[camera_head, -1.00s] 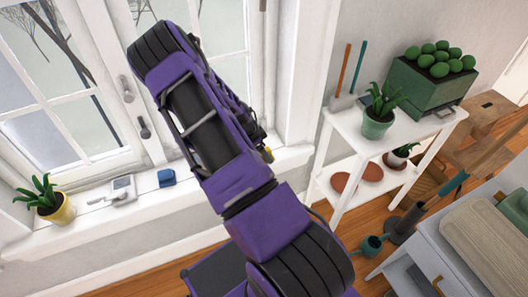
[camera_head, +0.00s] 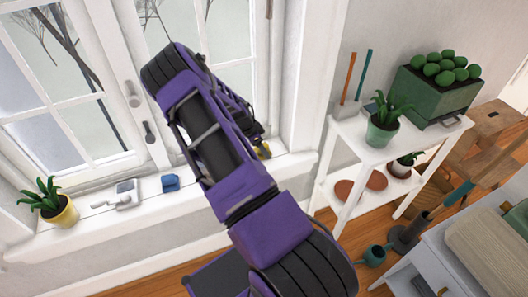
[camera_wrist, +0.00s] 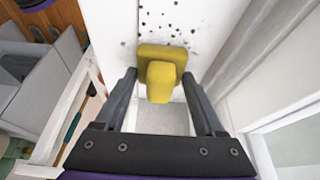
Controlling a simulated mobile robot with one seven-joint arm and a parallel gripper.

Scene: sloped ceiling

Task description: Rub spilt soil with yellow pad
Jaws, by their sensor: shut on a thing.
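The yellow pad (camera_wrist: 162,52) has a raised yellow grip and sits between the two dark fingers of my gripper (camera_wrist: 160,82) in the wrist view. My gripper is shut on that grip. Spilt soil (camera_wrist: 172,16) lies as dark specks on the white windowsill (camera_wrist: 124,20), just beyond the pad's far edge. Some specks come right up to that edge. I cannot tell whether the pad touches the sill. In the head view my arm hides most of the gripper; a small yellow bit of the pad (camera_head: 263,151) shows beside it. The soil is hidden there.
The sill also holds a yellow-potted plant (camera_head: 60,214), a grey and white item (camera_head: 126,194) and a blue object (camera_head: 170,183), left of my arm. The window (camera_head: 60,100) rises behind. A white shelf (camera_head: 342,128) with plants stands to the right.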

